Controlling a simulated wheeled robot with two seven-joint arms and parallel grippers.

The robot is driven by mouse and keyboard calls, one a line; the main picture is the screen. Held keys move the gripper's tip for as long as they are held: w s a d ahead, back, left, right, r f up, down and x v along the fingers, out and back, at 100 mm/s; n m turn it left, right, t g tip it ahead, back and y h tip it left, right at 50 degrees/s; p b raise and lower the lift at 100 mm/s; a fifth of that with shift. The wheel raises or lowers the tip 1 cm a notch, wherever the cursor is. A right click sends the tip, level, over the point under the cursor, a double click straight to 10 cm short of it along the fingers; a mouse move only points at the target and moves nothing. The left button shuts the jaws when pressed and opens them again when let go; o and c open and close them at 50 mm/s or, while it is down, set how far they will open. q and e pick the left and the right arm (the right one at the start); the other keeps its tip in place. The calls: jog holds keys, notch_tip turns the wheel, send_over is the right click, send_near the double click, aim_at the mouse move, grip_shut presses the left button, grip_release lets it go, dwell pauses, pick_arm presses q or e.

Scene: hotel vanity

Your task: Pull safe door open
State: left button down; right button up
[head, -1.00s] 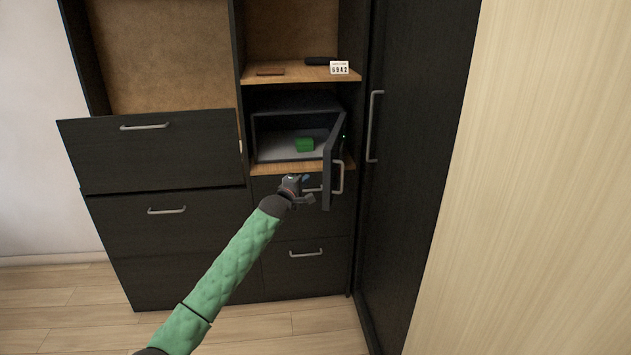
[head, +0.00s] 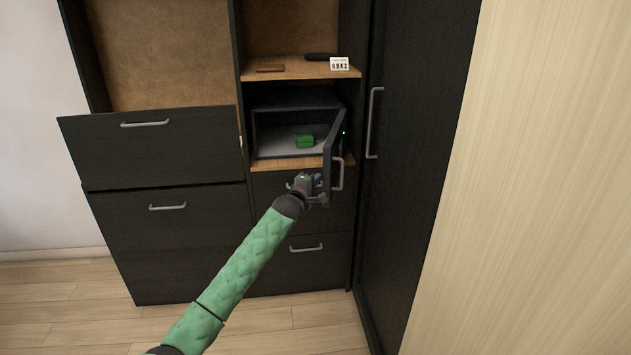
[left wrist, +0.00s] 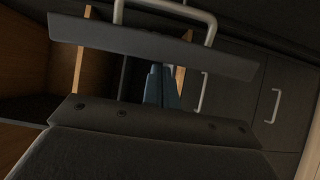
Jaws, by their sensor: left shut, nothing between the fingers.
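The safe (head: 252,135) sits in a cabinet niche. Its dark door (head: 336,135) stands swung out on the right side, leaving the inside visible. A grey handle (head: 339,175) is on the door's outer face. A green box (head: 304,141) lies inside the safe. My left gripper (head: 318,183) is shut and empty, at the inner side of the door near its lower free edge; contact is hard to tell. In the left wrist view the bluish fingers (left wrist: 162,88) point toward the door panel (left wrist: 150,46), with the handle beyond it. My right gripper is not shown.
A shelf above holds a white number sign (head: 340,64), a brown flat item (head: 271,68) and a dark object (head: 321,56). Drawers lie below and left. A tall dark cabinet door (head: 415,150) with a long handle stands close on the right.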

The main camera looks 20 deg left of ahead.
pick_arm(q)
jog(key=w+d, duration=0.1)
jog(key=d, duration=0.8)
jog(key=shift+w+d, duration=0.35)
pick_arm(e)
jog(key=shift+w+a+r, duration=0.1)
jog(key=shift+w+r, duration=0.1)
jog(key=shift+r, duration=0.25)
